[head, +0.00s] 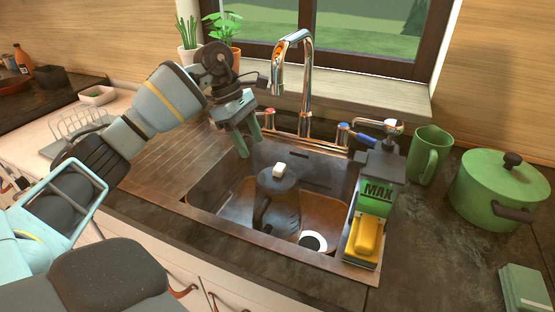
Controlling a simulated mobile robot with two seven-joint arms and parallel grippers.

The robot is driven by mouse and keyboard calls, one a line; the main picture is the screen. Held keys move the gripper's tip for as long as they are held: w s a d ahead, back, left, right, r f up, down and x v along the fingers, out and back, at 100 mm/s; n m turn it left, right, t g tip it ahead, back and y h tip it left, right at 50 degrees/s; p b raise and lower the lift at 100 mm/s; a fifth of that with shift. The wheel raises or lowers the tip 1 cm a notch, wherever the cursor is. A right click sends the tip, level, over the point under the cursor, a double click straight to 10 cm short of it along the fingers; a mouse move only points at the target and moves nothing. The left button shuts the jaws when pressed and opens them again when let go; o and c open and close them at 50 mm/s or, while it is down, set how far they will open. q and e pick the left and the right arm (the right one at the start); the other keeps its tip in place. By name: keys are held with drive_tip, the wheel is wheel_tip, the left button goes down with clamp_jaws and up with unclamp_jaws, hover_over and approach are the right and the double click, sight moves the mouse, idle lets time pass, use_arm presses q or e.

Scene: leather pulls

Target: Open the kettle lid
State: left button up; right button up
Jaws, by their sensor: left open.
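A dark kettle (284,205) stands in the sink basin. My left gripper (249,145) is above the back left part of the sink, up and to the left of the lid. Its two green fingers point down, are apart and hold nothing. It does not touch the kettle. My right gripper is not in view.
A chrome faucet (306,85) rises behind the sink. A caddy (373,200) with a yellow sponge (368,236) stands at the sink's right edge. A white round item (313,241) lies in the basin. A green mug (428,156) and green pot (497,188) stand right.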

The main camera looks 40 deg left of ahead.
use_arm(q)
hover_over(280, 166)
drive_tip(key=a, duration=0.3)
drive_tip(key=shift+s+d+r+p, duration=0.1)
drive_tip(key=shift+s+d+p, duration=0.1)
drive_tip(key=shift+s+p, duration=0.2)
drive_tip(key=x, duration=0.3)
drive_tip(key=shift+d+f, duration=0.25)
drive_tip(key=shift+d, duration=0.05)
drive_tip(key=shift+x, duration=0.85)
drive_tip(key=shift+a, duration=0.1)
drive_tip(key=shift+w, duration=0.1)
clamp_jaws()
